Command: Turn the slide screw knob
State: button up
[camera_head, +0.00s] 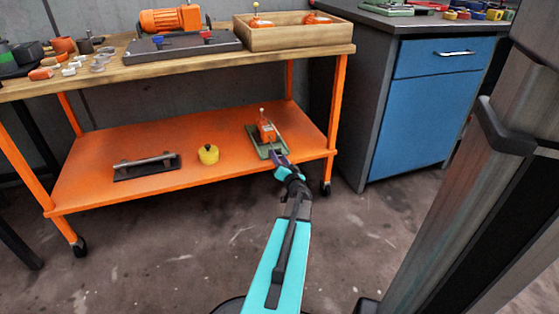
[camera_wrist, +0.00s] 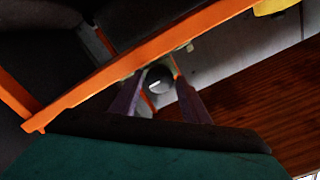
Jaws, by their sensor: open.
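The slide (camera_head: 267,132) is an orange block with a light-tipped stem on top. It sits on a green base (camera_head: 256,147) on the lower orange shelf, toward its right end. My gripper (camera_head: 280,159) is at the front edge of that base. In the wrist view, my gripper (camera_wrist: 159,84) has its two purple fingers apart. A dark round knob (camera_wrist: 157,79) with a pale mark shows between the fingertips. I cannot tell whether either finger touches it. In the head view the knob is hidden by or lost against my gripper.
The lower shelf (camera_head: 105,192) also holds a yellow round piece (camera_head: 208,154) and a dark plate with a bar handle (camera_head: 147,166). The wooden top (camera_head: 205,67) overhangs the shelf. An orange leg (camera_head: 338,110) and a blue cabinet (camera_head: 430,110) stand to the right.

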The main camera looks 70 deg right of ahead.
jog(key=c, duration=0.6)
jog(key=shift+d, duration=0.25)
jog(key=shift+c, duration=0.9)
jog(key=shift+a, duration=0.2)
jog(key=shift+p, duration=0.4)
